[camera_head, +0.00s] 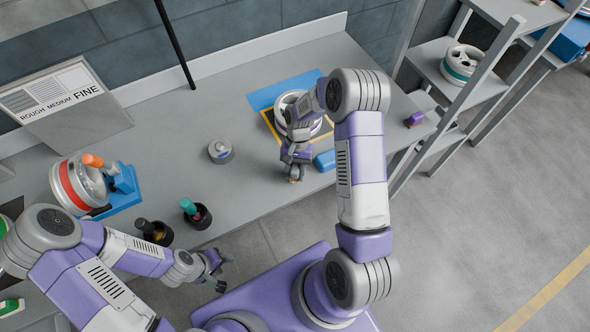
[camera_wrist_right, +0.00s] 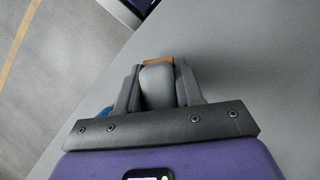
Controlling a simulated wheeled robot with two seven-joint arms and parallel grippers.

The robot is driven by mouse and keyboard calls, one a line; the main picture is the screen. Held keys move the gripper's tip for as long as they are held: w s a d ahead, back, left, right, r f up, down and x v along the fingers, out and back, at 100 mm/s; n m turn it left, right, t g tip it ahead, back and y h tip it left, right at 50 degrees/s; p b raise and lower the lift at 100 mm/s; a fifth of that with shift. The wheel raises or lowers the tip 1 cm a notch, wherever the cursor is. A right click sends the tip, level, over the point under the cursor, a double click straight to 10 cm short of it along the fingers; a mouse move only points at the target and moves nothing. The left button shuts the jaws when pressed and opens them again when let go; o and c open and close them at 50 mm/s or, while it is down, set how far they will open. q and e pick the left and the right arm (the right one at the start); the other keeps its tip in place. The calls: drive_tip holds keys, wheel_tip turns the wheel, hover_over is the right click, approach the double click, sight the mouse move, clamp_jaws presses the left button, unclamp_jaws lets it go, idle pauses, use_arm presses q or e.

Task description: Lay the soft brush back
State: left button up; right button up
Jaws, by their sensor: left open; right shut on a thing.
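My right gripper (camera_head: 294,172) is shut just above the grey bench near its front edge. The right wrist view shows a grey rounded piece with an orange-brown end between the fingers, which I take for the soft brush (camera_wrist_right: 157,86); a tan tip of it shows in the head view (camera_head: 294,180). The gripper hides most of it. My left gripper (camera_head: 222,272) is open and empty, in front of the bench edge.
A wheel (camera_head: 291,104) stands on a yellow-bordered mat behind my right gripper; a blue block (camera_head: 325,160) lies right of it. Two dark cups (camera_head: 201,218) (camera_head: 155,234) stand near the front edge. A red-banded wheel (camera_head: 76,186) is at left. The bench's middle is mostly clear.

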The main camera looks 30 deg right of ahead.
drive_tip(key=shift+f, duration=0.6)
idle(0.3)
drive_tip(key=o, duration=1.2)
drive_tip(key=shift+o, duration=0.3)
drive_tip(key=o, duration=0.5)
drive_tip(key=shift+r, duration=0.1)
drive_tip(key=shift+r, duration=6.8)
drive_tip(key=shift+s+a, duration=0.2)
drive_tip(key=shift+s, duration=7.75)
